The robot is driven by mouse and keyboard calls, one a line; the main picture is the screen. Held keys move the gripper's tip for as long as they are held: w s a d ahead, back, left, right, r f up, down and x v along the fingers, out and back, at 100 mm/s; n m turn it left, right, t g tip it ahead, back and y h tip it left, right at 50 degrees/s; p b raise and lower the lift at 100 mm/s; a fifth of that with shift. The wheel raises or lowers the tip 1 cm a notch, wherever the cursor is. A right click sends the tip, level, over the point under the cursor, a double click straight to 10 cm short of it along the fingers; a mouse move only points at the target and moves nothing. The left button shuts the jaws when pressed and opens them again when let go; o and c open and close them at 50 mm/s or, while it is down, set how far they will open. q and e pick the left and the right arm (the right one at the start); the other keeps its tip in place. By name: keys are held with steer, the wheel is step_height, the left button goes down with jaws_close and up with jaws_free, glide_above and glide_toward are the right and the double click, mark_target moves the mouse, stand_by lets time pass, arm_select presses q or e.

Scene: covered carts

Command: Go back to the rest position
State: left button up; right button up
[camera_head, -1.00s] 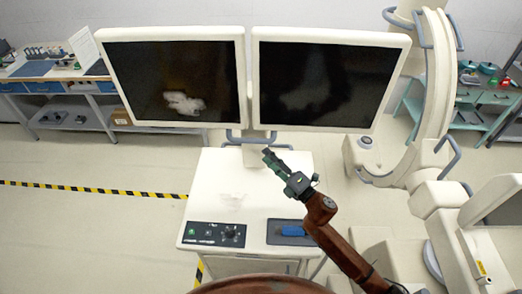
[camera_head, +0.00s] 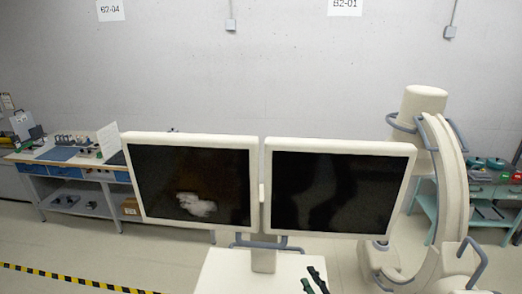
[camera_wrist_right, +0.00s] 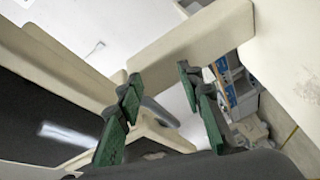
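My right gripper (camera_head: 314,281) shows at the bottom edge of the head view, in front of the cart below the two monitors. Its dark fingertips are slightly apart there. In the right wrist view the gripper (camera_wrist_right: 165,105) has its green-padded fingers wide apart, with nothing between them. The rest of the right arm is below the head view. My left gripper and arm are in neither view.
Two dark monitors, left (camera_head: 190,185) and right (camera_head: 335,192), stand over a white cart (camera_head: 235,275). A large C-shaped machine (camera_head: 455,180) stands at the right. A teal shelf (camera_head: 490,190) stands behind the machine.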

steer(key=s+d+f+m+g+h, duration=0.65)
steer(key=s+d+f+m, duration=0.55)
steer(key=s+d+f, duration=0.25)
steer(key=s+d+f+m+g, duration=0.2)
steer(key=s+f+m+g, duration=0.1)
steer(key=s, duration=0.8)
steer(key=s+d+f+m+g, duration=0.1)
steer(key=s+f+m+g, duration=0.25)
steer(key=s, duration=0.85)
step_height(320, 180, down, 38)
steer(key=a+n+g+b, duration=0.1)
steer(key=n+b, duration=0.1)
steer(key=b, duration=0.6)
arm_select(q)
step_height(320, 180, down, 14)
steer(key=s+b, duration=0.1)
steer(key=b, duration=0.5)
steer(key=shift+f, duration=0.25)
arm_select(e)
steer(key=s+f+g, duration=0.1)
steer(key=s+f, duration=1.9)
steer(key=f, duration=0.4)
steer(key=shift+s+f+g+y, duration=0.2)
steer(key=shift+s+g+y, duration=0.1)
steer(key=shift+g+y, duration=0.15)
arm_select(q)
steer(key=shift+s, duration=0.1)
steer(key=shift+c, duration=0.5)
arm_select(e)
steer(key=shift+c, duration=0.6)
